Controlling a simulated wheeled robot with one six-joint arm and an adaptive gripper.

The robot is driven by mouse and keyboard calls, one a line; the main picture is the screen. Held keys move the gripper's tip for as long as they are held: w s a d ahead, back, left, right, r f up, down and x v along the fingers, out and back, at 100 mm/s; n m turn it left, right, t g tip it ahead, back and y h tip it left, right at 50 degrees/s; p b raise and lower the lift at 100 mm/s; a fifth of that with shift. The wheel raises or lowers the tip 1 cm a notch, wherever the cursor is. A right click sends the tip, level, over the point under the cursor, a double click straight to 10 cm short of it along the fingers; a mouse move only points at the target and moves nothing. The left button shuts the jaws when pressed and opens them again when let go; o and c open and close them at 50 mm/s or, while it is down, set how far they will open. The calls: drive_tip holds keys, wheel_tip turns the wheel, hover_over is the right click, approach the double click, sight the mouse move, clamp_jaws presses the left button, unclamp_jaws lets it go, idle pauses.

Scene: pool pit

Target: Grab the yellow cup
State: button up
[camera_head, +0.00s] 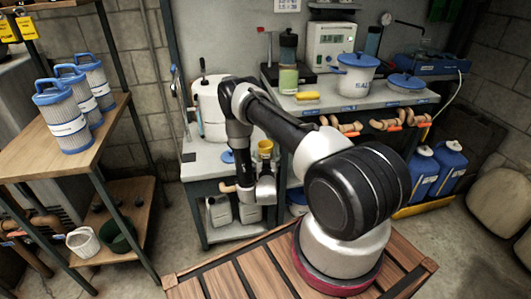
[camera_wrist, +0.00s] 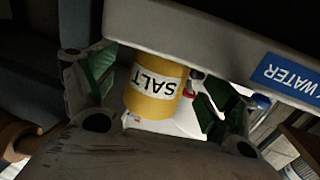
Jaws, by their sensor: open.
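The yellow cup (camera_wrist: 157,92) shows in the wrist view with a white label reading SALT, which appears upside down. It sits between the two spread fingers of my gripper (camera_wrist: 150,88), with a visible gap on the right side; contact on the left cannot be told. My gripper is open. In the head view the yellow cup (camera_head: 265,148) is on the lower bench, just above my wrist in the picture.
A grey bench edge with a blue WATER label (camera_wrist: 290,75) runs close past the cup in the wrist view. In the head view, a white tank (camera_head: 209,108) stands left of my arm. A white lidded pot (camera_head: 356,75) stands on the higher bench at right.

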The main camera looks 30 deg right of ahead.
sight(266, 156)
drive_tip(key=shift+x, duration=1.6)
drive_tip(key=shift+s, duration=0.1)
drive_tip(key=c, duration=1.2)
drive_tip(key=shift+o, duration=0.2)
drive_tip(key=shift+r, duration=0.15)
